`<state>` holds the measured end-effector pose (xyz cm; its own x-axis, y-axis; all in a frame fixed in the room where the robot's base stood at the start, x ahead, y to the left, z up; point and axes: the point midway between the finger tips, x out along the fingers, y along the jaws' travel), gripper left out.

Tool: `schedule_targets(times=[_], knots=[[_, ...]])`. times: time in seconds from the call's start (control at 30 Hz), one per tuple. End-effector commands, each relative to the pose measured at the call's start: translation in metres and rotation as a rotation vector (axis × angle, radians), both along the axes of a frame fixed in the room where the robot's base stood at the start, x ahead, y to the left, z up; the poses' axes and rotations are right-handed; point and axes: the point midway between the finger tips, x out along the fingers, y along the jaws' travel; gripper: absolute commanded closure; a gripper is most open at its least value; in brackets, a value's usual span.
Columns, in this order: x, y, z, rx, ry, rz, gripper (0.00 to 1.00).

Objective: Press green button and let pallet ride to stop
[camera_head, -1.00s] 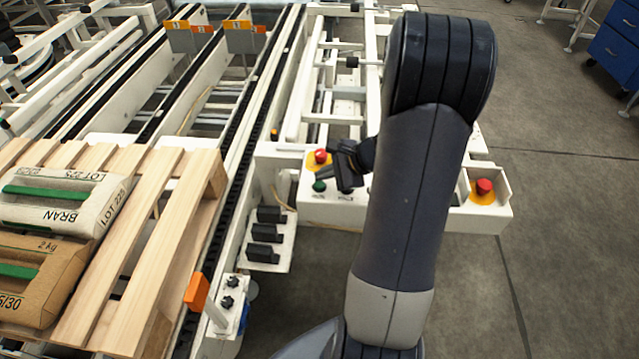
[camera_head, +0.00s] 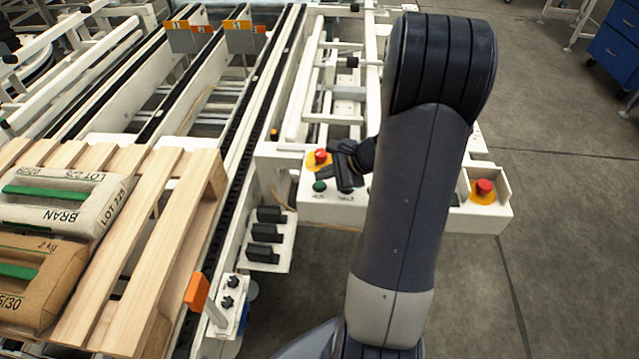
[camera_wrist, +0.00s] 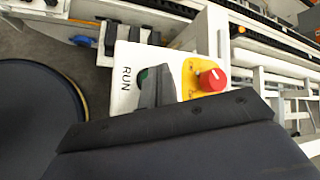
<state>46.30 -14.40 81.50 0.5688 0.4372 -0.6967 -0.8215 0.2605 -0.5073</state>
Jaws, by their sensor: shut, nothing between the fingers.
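The green button (camera_head: 319,186) sits at the left end of the white control panel (camera_head: 333,208), just below a red button on a yellow plate. My gripper (camera_head: 346,178) is shut and empty, to the right of the green button; a small gap shows between them. In the wrist view the shut fingers (camera_wrist: 158,86) cover most of the green button (camera_wrist: 142,77), next to the word RUN. Whether they touch it cannot be told there. The wooden pallet (camera_head: 180,240) lies on the conveyor at left, carrying a BRAN bag (camera_head: 60,203) and a brown bag (camera_head: 40,275).
The red button (camera_head: 320,157) is close to my gripper; it also shows in the wrist view (camera_wrist: 212,80). Another red button (camera_head: 484,187) is at the panel's right end. Orange-topped stop plates (camera_head: 238,27) stand at the conveyor's far end. The conveyor between pallet and plates is clear.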

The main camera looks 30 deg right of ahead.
Motion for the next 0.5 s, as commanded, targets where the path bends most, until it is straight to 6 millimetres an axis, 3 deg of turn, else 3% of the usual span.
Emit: schedule_targets(times=[0.5], knots=[[-0.0001,0.0000,-0.0094,0.000,0.000,0.000,1.00]])
